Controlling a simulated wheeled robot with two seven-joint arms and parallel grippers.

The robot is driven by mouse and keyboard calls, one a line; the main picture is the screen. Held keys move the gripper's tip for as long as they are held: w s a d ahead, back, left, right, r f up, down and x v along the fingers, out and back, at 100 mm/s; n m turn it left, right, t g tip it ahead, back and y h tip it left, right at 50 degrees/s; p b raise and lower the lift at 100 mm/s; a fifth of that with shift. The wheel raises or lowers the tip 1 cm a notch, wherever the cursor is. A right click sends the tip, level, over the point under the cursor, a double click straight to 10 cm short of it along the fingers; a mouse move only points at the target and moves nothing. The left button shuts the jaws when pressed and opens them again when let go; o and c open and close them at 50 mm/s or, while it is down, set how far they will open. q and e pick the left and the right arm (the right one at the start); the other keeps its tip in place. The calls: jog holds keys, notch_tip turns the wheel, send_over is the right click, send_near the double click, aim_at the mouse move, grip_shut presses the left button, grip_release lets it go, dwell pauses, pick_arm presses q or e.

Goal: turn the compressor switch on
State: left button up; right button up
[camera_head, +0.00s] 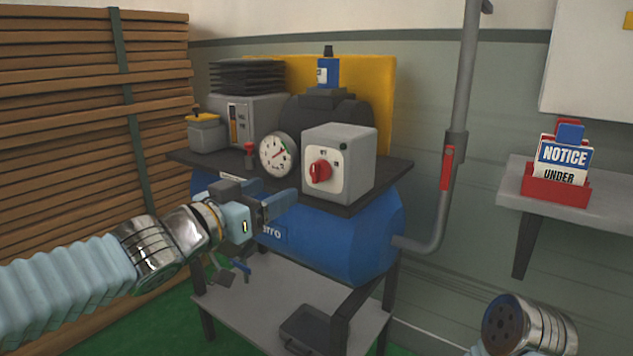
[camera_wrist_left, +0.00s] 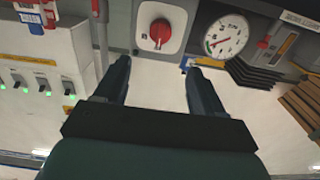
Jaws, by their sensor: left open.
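The compressor switch is a red rotary knob (camera_head: 320,172) on a white plate, on the front of a grey box (camera_head: 357,165) on the compressor's top. The blue compressor tank (camera_head: 350,240) is below. My left gripper (camera_head: 277,202) is open and empty, in front of the compressor, left of and lower than the knob, apart from it. In the left wrist view the knob (camera_wrist_left: 159,31) lies beyond and between the two fingertips (camera_wrist_left: 158,68). The knob's small markings are too small to read. My right gripper is out of view; only part of my right arm shows at lower right.
A round gauge (camera_head: 277,154) stands left of the switch box, with a small red valve (camera_head: 249,152) beside it. A grey pipe (camera_head: 455,150) rises at right. A wall shelf (camera_head: 570,205) holds a red sign holder (camera_head: 555,188). Stacked planks (camera_head: 70,120) fill the left.

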aim_at(314, 172)
pick_arm(q)
jog(key=x, duration=1.2)
jog(key=shift+w+d+f, duration=0.1)
jog(key=shift+w+d, duration=0.1)
jog(key=shift+w, duration=0.15)
jog(key=shift+b, duration=0.3)
jog(key=c, duration=1)
